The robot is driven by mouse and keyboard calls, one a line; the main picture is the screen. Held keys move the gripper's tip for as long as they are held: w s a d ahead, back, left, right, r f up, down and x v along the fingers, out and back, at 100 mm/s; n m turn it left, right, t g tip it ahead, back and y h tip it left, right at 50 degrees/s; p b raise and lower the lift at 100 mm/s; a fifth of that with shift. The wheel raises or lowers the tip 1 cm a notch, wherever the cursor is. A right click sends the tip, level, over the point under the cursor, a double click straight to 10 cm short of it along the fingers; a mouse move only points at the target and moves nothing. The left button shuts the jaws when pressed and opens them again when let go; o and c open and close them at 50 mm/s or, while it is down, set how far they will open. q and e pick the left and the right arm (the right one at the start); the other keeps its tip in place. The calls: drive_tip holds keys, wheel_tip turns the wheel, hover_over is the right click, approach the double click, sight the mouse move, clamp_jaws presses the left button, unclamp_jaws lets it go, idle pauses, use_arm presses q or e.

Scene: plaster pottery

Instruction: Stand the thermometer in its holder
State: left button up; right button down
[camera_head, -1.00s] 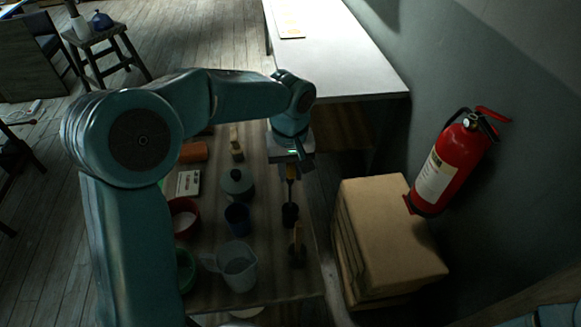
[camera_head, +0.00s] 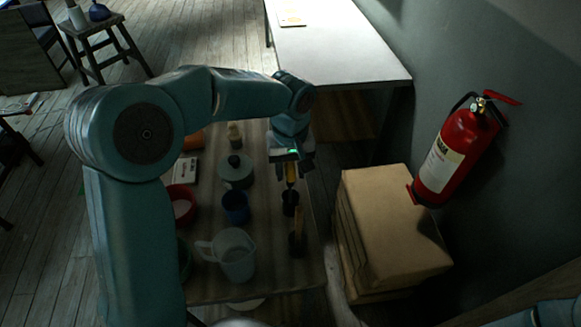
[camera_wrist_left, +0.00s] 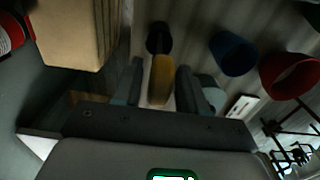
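The thermometer (camera_head: 291,173) has a yellow handle. It stands upright with its lower end in the dark round holder (camera_head: 290,203), handle just above the rim. In the left wrist view the yellow handle (camera_wrist_left: 161,80) points at the dark holder (camera_wrist_left: 158,38). My left gripper (camera_head: 291,168) is over the holder with its fingers on either side of the handle. The left wrist view shows a gap on both sides, so it is open. The thermometer's lower part is hidden in the holder. My right gripper is not in view.
A wooden-handled tool (camera_head: 298,232) stands close in front of the holder. A blue cup (camera_head: 236,208), a clear jug (camera_head: 235,255), a lidded grey-green pot (camera_head: 236,172) and a red bowl (camera_head: 183,205) are to the left. Cardboard boxes (camera_head: 392,225) stand right of the table.

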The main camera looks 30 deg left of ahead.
use_arm(q)
drive_tip(key=shift+o, duration=0.7)
drive_tip(key=shift+w, duration=0.1)
wheel_tip(320, 180, up, 16)
drive_tip(key=shift+r, duration=0.15)
drive_tip(key=shift+d, duration=0.1)
idle(0.3)
